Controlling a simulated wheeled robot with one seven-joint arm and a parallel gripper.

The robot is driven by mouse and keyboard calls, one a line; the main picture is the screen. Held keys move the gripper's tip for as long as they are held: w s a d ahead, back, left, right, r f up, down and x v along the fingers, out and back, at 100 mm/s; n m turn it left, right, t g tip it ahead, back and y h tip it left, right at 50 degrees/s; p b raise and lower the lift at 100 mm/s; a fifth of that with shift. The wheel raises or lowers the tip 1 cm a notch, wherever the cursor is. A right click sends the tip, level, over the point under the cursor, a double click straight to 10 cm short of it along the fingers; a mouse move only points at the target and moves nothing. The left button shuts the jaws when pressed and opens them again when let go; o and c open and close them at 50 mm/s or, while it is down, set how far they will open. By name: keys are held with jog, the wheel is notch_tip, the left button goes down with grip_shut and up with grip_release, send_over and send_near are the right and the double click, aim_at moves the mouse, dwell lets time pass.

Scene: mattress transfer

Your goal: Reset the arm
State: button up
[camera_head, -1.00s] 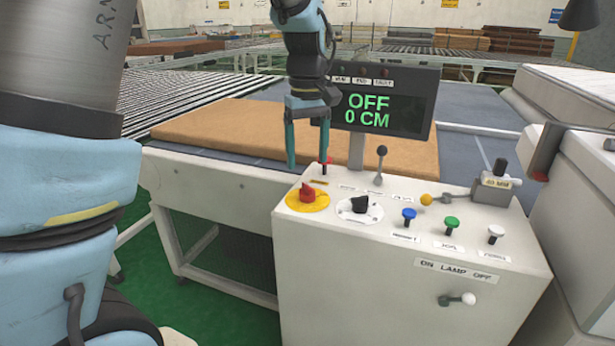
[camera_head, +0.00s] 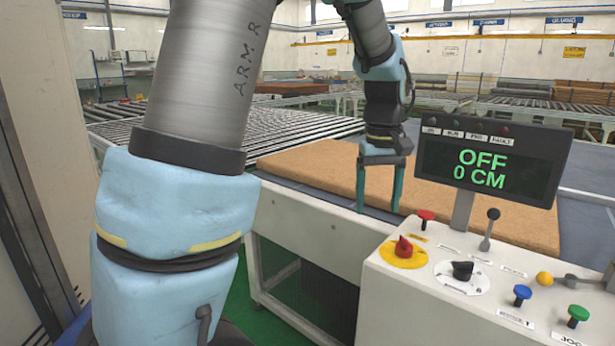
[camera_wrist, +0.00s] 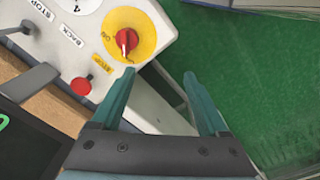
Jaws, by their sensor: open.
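My gripper (camera_head: 379,208) is open and empty in the head view, with its two teal fingers pointing down in front of the brown mattress (camera_head: 470,205). It hangs to the left of the control panel (camera_head: 455,310), apart from it. In the wrist view the open fingers (camera_wrist: 155,80) point towards the panel's corner and the green floor. The red rotary switch (camera_head: 403,247) on its yellow disc also shows in the wrist view (camera_wrist: 126,40). A red push button (camera_head: 426,216) stands behind that switch; it shows in the wrist view too (camera_wrist: 81,86).
The display (camera_head: 490,168) reads OFF and 0 CM and stands close to the right of my gripper. The panel carries a black knob (camera_head: 462,271), a lever (camera_head: 489,228), and blue (camera_head: 521,294) and green (camera_head: 577,315) buttons. A roller conveyor (camera_head: 290,130) lies behind. Green floor is free to the panel's left.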

jog(key=s+a+f, duration=0.2)
jog(key=a, duration=0.6)
jog(key=s+a+f+m+t, duration=0.1)
jog(key=s+a+f, duration=0.1)
jog(key=a, duration=0.6)
jog(key=s+a+f, duration=0.2)
jog(key=a+f, duration=0.1)
jog(key=a, duration=0.5)
jog(key=shift+f+m, duration=0.3)
jog(key=shift+f, duration=0.1)
jog(key=shift+w, duration=0.1)
